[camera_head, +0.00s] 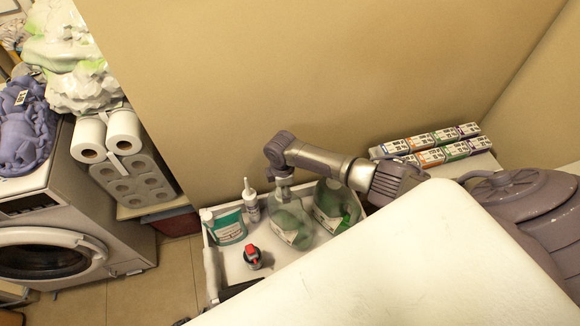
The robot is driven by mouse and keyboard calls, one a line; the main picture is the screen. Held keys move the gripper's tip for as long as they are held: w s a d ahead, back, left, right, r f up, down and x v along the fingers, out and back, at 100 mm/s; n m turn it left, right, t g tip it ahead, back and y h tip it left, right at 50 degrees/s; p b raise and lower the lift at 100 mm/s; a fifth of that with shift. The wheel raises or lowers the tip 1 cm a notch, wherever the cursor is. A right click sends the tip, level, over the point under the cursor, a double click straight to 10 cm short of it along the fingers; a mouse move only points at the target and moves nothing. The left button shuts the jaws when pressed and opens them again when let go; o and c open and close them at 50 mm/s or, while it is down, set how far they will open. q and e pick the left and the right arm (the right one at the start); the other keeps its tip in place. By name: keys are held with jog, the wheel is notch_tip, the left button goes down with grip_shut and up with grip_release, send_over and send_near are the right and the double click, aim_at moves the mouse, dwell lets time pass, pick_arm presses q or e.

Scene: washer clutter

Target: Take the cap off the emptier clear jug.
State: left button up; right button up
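Two clear jugs with green liquid stand side by side on the white surface: a left clear jug (292,226) and a right clear jug (333,207). I cannot tell reliably from this angle which is emptier. My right gripper (284,189) comes in from the right and points down at the top of the left jug. The gripper hides that jug's cap, and I cannot tell whether the fingers touch it. The right jug's top is partly hidden behind my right arm. My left gripper is not in view.
A teal-labelled white container (228,228), a white nozzle bottle (252,206) and a dark bottle with a red top (253,257) stand close to the left jug. Several small boxes (430,146) lie behind my arm. A washer (60,240) stands at left, beside packed paper rolls (133,180).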

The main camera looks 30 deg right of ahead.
jog(key=c, duration=0.7)
jog(key=n+b, duration=0.1)
jog(key=n, duration=0.2)
jog(key=shift+f+n, duration=0.15)
jog(key=shift+n, duration=0.25)
jog(key=n+b, duration=0.1)
jog(key=n, duration=0.2)
jog(key=n+b, duration=0.1)
jog(key=n, duration=0.3)
jog(key=shift+n, duration=0.4)
jog(key=n+b, duration=0.1)
jog(key=n, duration=0.2)
jog(key=shift+s, duration=0.1)
